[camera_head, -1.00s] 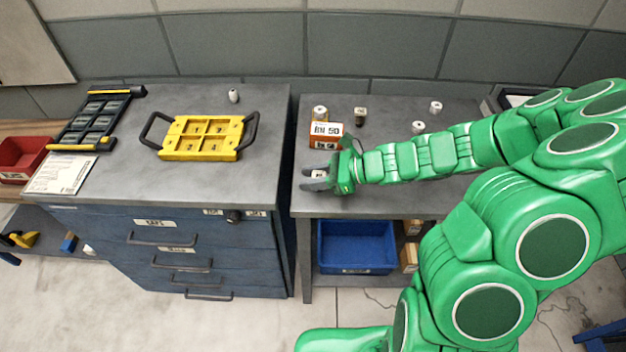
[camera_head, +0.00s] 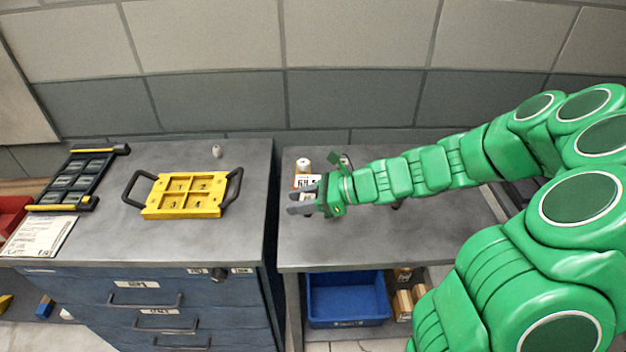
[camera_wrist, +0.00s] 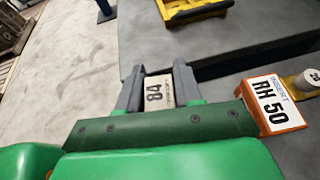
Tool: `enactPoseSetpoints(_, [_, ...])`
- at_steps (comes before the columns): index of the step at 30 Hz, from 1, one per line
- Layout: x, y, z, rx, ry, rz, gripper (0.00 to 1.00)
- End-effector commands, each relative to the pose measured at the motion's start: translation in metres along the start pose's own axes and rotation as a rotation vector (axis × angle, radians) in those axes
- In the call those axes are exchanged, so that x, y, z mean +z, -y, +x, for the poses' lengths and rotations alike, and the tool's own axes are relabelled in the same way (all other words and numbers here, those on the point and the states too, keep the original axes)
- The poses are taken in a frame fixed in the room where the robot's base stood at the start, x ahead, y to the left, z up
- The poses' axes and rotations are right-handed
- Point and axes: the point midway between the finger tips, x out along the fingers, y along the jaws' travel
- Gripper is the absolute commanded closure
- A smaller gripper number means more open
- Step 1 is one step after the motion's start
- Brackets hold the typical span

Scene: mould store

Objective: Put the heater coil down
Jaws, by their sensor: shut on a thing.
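My gripper (camera_head: 292,204) is above the front left part of the right-hand grey bench (camera_head: 370,240). The height of the piece above the bench cannot be told.
A gap separates the benches. A blue bin (camera_head: 347,322) sits below.

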Motion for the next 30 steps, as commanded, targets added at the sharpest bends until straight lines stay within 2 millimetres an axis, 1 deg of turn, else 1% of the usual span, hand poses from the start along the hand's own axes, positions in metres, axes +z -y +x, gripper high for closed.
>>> enactPoseSetpoints(3, [-0.004, 0.033, -0.009, -0.038, -0.006, 0.02, 0.99])
enactPoseSetpoints(5, [-0.006, 0.051, -0.013, -0.058, -0.008, 0.034, 0.99])
enactPoseSetpoints(6, [-0.008, 0.064, -0.017, -0.074, -0.01, 0.04, 0.99])
enactPoseSetpoints(9, [-0.008, 0.093, -0.026, -0.109, -0.011, 0.056, 0.99])
enactPoseSetpoints(12, [-0.006, 0.123, -0.036, -0.143, -0.01, 0.067, 0.99])
enactPoseSetpoints(14, [-0.005, 0.139, -0.041, -0.161, -0.009, 0.074, 0.99])
enactPoseSetpoints(15, [-0.004, 0.151, -0.045, -0.175, -0.009, 0.076, 0.99])
enactPoseSetpoints(18, [-0.001, 0.174, -0.052, -0.201, -0.007, 0.084, 0.99])
enactPoseSetpoints(22, [0.004, 0.197, -0.061, -0.227, -0.002, 0.086, 0.99])
enactPoseSetpoints(27, [0.009, 0.212, -0.066, -0.242, 0.004, 0.088, 0.99])
enactPoseSetpoints(30, [0.009, 0.218, -0.066, -0.246, 0.004, 0.088, 0.99])
